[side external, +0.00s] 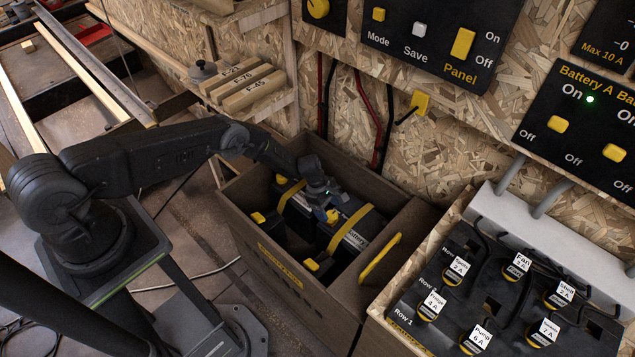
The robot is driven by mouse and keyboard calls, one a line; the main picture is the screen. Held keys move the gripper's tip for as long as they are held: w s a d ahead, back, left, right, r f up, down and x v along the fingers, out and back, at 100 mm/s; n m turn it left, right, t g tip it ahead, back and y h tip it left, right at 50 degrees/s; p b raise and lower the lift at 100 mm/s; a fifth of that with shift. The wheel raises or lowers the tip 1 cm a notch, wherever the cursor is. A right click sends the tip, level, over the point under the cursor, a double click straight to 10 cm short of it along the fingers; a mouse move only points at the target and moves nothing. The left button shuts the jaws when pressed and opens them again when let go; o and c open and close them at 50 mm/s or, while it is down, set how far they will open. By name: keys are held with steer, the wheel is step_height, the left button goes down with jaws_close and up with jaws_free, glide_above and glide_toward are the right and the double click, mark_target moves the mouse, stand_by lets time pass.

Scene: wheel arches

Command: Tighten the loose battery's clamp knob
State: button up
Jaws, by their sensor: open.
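A brown wooden battery box (235,235) stands in the middle of the side external view. Inside it sit dark batteries (352,241) crossed by yellow straps (361,216). A yellow clamp knob (258,217) is at the left strap's front end. Another yellow clamp knob (312,265) is at the front end of the right strap. My gripper (329,207) points down into the box, above the batteries and behind both knobs, apart from them. It is open; its fingers are small and dark here. A small yellow part (333,216) shows just below it. I cannot tell which battery is loose.
A fuse board (400,300) with several tagged plugs stands at the right. Switch panels (585,130) and a yellow wall lever (420,102) are behind. Red and black cables (388,125) hang down the wall behind the box.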

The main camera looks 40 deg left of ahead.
mark_target(332, 217)
steer(key=v, duration=1.1)
steer(key=d+f+n+t, duration=0.1)
steer(key=f+n, duration=0.1)
steer(key=f, duration=0.2)
steer(key=d+f+n+t+y, duration=0.1)
steer(key=d+f+n, duration=0.1)
steer(key=f, duration=0.2)
steer(key=w+d+f+n, duration=0.1)
steer(key=d+f+n, duration=0.1)
steer(key=f, duration=0.3)
steer(key=shift+d+n+t+y, duration=0.15)
steer(key=shift+n+t+y, duration=0.15)
steer(key=shift+n+t, duration=0.15)
stand_by(0.5)
